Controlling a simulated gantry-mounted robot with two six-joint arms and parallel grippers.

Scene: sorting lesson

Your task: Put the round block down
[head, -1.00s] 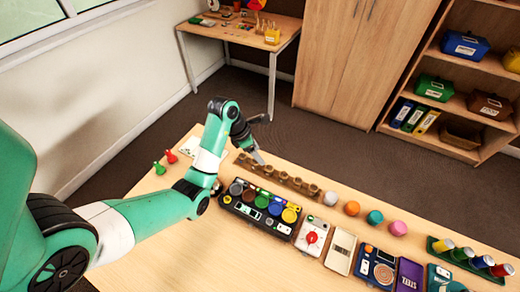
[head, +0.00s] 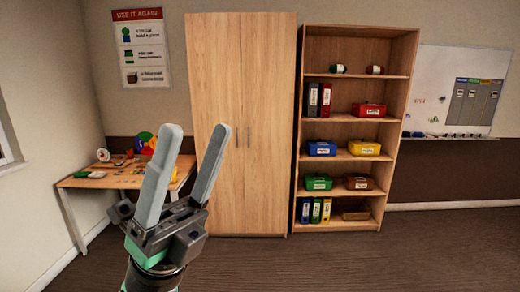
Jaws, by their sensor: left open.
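My left gripper (head: 196,132) is raised close in front of the head camera, with its two grey fingers pointing up. The fingers are spread apart, and nothing shows between them. I see no round block that I can identify in this view. The work table in front of me is out of view. My right gripper is not in view.
A wooden cabinet (head: 268,120) with shut doors stands at the back wall behind the gripper. A shelf unit (head: 412,70) with coloured boxes and binders is beside it. A small side table (head: 78,183) stands at the left. The dark floor (head: 330,262) looks clear.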

